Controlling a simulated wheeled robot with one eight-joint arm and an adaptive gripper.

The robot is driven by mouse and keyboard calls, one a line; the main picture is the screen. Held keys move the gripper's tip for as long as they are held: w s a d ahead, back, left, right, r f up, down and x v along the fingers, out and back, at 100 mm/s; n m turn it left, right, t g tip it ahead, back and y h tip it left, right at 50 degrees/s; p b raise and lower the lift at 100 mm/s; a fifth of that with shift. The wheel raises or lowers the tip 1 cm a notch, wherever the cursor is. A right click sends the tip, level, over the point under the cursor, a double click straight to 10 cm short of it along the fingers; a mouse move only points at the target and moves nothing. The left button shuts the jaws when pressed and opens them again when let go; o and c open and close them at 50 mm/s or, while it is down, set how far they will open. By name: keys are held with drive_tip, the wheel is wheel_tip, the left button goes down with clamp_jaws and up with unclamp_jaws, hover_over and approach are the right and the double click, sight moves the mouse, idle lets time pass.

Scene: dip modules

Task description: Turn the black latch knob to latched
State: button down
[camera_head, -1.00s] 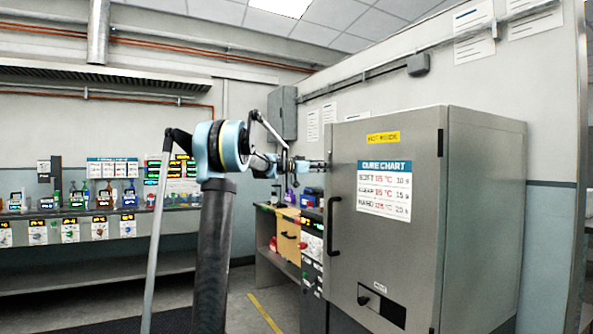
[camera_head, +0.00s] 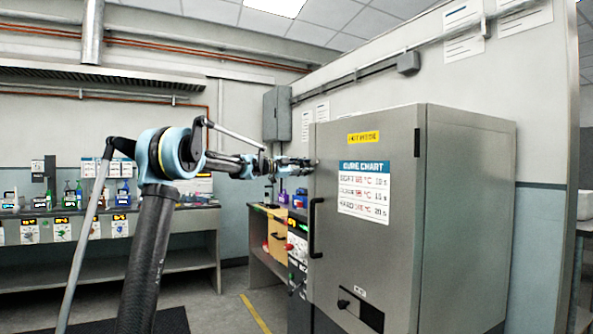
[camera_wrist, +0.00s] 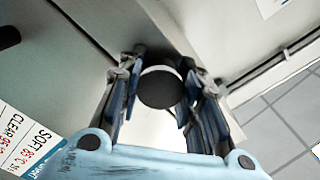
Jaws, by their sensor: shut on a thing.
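The black latch knob (camera_wrist: 160,87) shows in the wrist view as a round dark disc between my fingers. My gripper (camera_wrist: 160,95) is shut on it, with a finger at each side. In the head view my gripper (camera_head: 306,163) reaches the upper left edge of the grey cabinet (camera_head: 460,200). The knob is small and mostly covered by the fingers there. Its turned position cannot be read clearly.
The cabinet door has a cure chart (camera_head: 364,191), a black vertical handle (camera_head: 314,227) and a small dark knob (camera_head: 343,304) beside a low slot. A bench (camera_head: 120,225) with bottles stands at the left.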

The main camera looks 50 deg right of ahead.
drive_tip(key=m, duration=0.4)
drive_tip(key=shift+s+a, duration=0.1)
drive_tip(key=shift+s, duration=0.05)
drive_tip(key=shift+f+m, duration=0.1)
drive_tip(key=shift+m, duration=0.3)
drive_tip(key=shift+s+f, duration=0.1)
drive_tip(key=shift+s, duration=0.1)
drive_tip(key=c, duration=1.2)
unclamp_jaws()
drive_tip(key=shift+o, duration=0.5)
drive_tip(key=v, duration=1.2)
drive_tip(key=shift+w, duration=0.35)
